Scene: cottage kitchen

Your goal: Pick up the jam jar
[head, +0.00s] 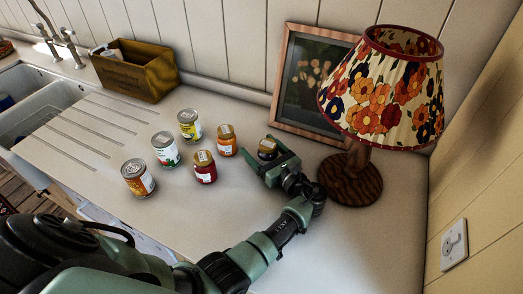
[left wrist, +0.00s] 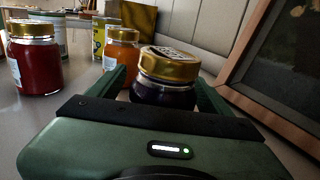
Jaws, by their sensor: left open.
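Three small glass jars with gold lids stand on the pale counter. A dark purple jar (head: 267,150) is between the fingers of my left gripper (head: 258,148). In the left wrist view this dark jar (left wrist: 163,75) stands upright, with an open finger on each side; its lower part is hidden behind the gripper body. The fingers are open, and I cannot tell whether either touches the glass. A red jar (head: 205,168) and an orange jar (head: 227,141) stand to the left, outside the fingers. Which jar the task means is not marked. My right gripper is not in view.
Several cans, one of them yellow-labelled (head: 189,125), stand left of the jars. A floral lamp (head: 385,90) on a wooden base (head: 350,185) is close right of my gripper. A picture frame (head: 283,90) leans behind. A wooden box (head: 135,72) and sink (head: 35,105) are left.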

